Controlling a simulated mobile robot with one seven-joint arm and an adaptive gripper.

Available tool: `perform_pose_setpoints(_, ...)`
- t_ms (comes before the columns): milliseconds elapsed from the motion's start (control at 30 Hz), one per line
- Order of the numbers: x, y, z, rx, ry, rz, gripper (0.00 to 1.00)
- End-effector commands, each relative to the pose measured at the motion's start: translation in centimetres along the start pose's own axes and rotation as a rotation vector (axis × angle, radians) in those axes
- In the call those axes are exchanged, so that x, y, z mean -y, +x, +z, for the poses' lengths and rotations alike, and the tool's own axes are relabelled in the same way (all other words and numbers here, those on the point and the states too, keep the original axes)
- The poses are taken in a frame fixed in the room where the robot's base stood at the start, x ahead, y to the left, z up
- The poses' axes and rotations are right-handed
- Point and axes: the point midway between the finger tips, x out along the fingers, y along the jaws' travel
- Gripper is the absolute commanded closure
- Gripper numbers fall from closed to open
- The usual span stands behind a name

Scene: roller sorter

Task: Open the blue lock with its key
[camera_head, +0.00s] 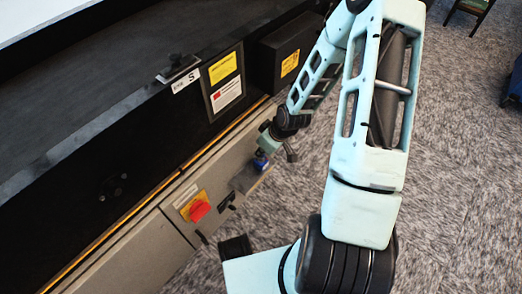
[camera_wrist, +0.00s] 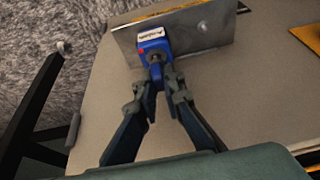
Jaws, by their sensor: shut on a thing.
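The blue lock (camera_wrist: 151,46) has a white label on top and sits against a metal plate (camera_wrist: 205,28) on the grey panel. It also shows small in the head view (camera_head: 260,163), beside the panel. My gripper (camera_wrist: 157,76) is at the lock's near end in the wrist view, its fingertips close together and touching or almost touching the lock body. The key is between the fingertips and mostly hidden by them; how deep it sits in the lock cannot be seen. In the head view my gripper (camera_head: 266,146) is small and just above the lock.
A red rotary switch (camera_head: 199,210) on a yellow plate is left of the lock on the grey panel (camera_head: 160,228). A black box (camera_head: 285,55) juts out above, beside yellow warning labels (camera_head: 223,68). Carpeted floor (camera_head: 455,150) to the right is free.

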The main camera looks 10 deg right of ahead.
Motion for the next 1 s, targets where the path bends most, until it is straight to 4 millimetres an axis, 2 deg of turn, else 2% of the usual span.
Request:
perform_pose_setpoints(67,-0.02,0.52,0.20,-0.001,-0.002,-0.001,1.00)
perform_pose_setpoints(500,0.02,0.04,-0.04,-0.003,-0.270,-0.114,1.00)
perform_pose_setpoints(1000,0.01,0.04,0.03,-0.003,-0.485,-0.204,1.00)
